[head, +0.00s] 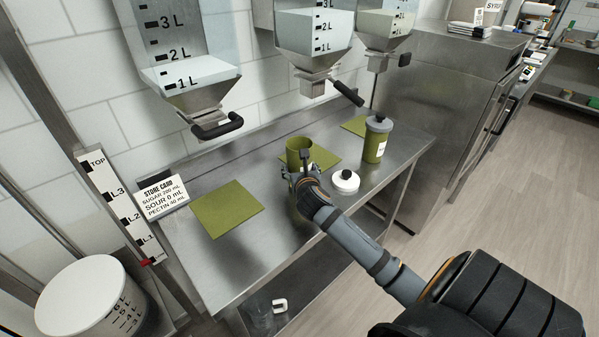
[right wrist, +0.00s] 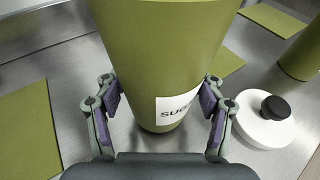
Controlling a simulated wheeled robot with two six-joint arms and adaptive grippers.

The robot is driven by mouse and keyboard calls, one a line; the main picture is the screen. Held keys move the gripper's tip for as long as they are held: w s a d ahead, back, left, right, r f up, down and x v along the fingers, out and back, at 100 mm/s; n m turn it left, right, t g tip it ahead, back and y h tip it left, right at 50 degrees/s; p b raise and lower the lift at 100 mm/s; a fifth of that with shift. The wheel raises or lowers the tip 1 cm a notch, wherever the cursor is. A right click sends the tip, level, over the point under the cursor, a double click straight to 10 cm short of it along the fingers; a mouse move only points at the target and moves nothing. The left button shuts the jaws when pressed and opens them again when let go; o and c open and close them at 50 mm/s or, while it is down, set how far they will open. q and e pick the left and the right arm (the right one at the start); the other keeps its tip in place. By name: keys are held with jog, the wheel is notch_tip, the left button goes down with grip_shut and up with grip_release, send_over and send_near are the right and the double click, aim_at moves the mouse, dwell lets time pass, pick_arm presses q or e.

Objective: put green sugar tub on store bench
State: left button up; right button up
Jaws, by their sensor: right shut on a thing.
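The green sugar tub (head: 299,148) is open at the top and upright over the steel store bench (head: 262,255), by the middle green mat (head: 325,159). In the right wrist view the tub (right wrist: 165,60) fills the middle, with a white label partly reading "SUG". My right gripper (head: 302,174) is shut on the tub, with a purple-padded finger on each side in the right wrist view (right wrist: 160,108). I cannot tell whether the tub's base touches the bench. A white lid with a black knob (head: 345,182) lies on the bench to the right. My left gripper is not in view.
A green jar with a grey lid (head: 376,140) stands right of the tub. A green mat (head: 227,209) lies bare at left, near a store card (head: 160,197). Dispensers with black handles (head: 217,126) hang above the bench. A white bucket (head: 95,300) stands front left.

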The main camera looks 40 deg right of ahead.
jog(key=shift+f, duration=0.75)
jog(key=o, duration=1.8)
jog(key=shift+c, duration=0.2)
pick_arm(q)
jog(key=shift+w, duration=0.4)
pick_arm(e)
jog(key=shift+s+a+r, duration=0.1)
jog(key=shift+r, duration=0.15)
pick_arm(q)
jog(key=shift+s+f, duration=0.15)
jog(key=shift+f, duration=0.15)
pick_arm(e)
jog(key=v, duration=1.1)
jog(key=shift+s+a, duration=0.2)
jog(key=shift+s, duration=0.1)
